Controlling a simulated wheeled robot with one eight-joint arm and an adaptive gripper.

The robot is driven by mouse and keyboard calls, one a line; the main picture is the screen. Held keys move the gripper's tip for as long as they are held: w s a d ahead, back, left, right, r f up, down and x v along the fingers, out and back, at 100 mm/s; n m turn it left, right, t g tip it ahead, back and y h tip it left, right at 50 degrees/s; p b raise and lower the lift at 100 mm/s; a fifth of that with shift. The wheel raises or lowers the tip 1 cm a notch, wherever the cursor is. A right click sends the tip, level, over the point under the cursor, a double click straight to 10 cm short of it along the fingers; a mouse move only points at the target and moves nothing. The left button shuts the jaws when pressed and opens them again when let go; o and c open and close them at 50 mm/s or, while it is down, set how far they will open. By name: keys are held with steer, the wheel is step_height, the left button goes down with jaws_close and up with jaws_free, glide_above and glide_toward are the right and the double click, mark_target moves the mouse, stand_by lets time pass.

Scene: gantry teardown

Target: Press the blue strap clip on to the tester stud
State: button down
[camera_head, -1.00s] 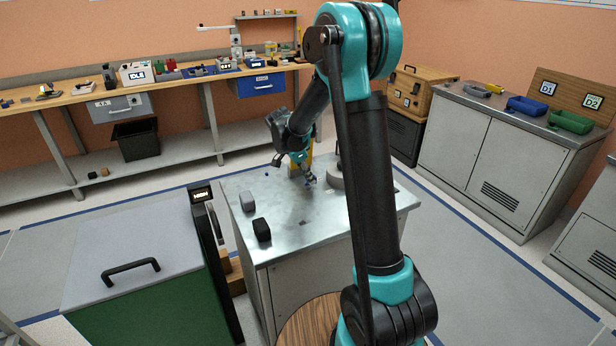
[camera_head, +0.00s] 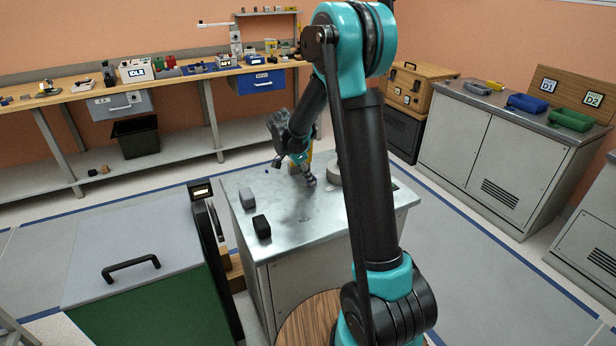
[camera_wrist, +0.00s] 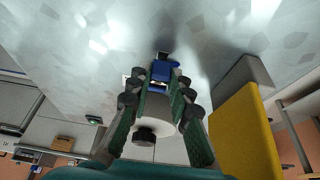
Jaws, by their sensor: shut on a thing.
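My gripper (camera_head: 308,180) is low over the metal bench top (camera_head: 285,225) in the head view, pointing down. In the wrist view its fingers (camera_wrist: 160,82) are shut on a small blue piece, which looks like the strap clip (camera_wrist: 163,70). A small dark piece (camera_wrist: 163,55) shows just beyond the clip; I cannot tell whether it is the tester stud or touches the clip. A pale cylinder with a black knob (camera_wrist: 146,136) shows between the fingers in the wrist view. In the head view the arm hides much of the clip area.
A yellow post (camera_wrist: 240,128) stands close beside my gripper in the wrist view. A round grey piece (camera_head: 334,174) is to its right on the bench. A grey block (camera_head: 247,195) and a black block (camera_head: 261,226) sit at the bench's left, with bare metal between them and my gripper.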

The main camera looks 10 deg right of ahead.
steer(key=shift+f, duration=0.35)
steer(key=c, duration=1.3)
jaws_free()
steer(key=shift+f, duration=0.1)
